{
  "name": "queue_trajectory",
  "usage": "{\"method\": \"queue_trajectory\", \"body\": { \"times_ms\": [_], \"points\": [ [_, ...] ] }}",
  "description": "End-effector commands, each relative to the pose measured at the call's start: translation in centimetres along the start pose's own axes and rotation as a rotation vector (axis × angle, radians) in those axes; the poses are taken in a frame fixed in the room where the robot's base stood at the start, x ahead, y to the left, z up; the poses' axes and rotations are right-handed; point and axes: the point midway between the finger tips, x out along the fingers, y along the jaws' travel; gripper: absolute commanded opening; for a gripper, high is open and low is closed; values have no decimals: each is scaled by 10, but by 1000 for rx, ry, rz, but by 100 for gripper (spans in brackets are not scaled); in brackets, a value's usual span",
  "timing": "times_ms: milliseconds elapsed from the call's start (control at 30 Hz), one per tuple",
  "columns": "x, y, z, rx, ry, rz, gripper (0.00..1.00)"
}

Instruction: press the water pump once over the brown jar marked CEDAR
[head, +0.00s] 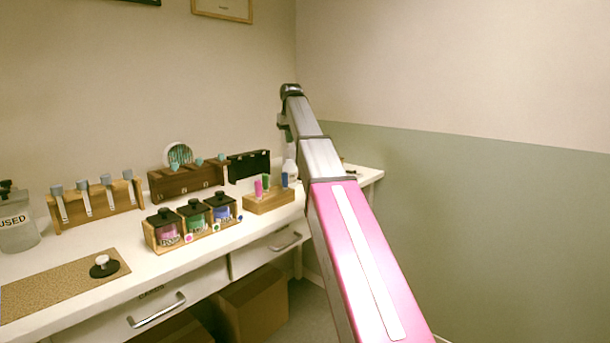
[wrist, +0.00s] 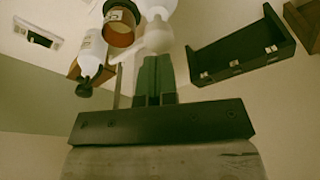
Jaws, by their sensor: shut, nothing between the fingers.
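A brown jar (wrist: 120,33) with a pale label shows at the top of the wrist view; its lettering is too small to read. A white rounded thing (wrist: 158,37), which looks like the water pump, stands right beside it and is partly hidden behind my fingers. My gripper (wrist: 155,80) is shut and empty, with its fingertips pointing at the white thing; I cannot tell whether they touch. In the head view my arm reaches to the counter's far right end, above a white bottle (head: 290,172). The brown jar is not distinguishable there.
A white bottle with a black cap (wrist: 90,48) is beside the jar. A black open case (head: 248,165) also shows in the wrist view (wrist: 240,48). A wooden block with coloured vials (head: 268,201) and a rack of lidded jars (head: 193,222) stand nearer. A wall is to the right.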

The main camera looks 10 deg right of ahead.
Motion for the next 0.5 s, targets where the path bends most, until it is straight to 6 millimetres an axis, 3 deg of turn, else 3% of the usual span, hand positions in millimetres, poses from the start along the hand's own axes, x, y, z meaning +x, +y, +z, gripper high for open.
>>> {"method": "queue_trajectory", "body": {
  "times_ms": [500],
  "points": [
    [10, 0, 2, 0, 0, 0, 0]
  ]
}}
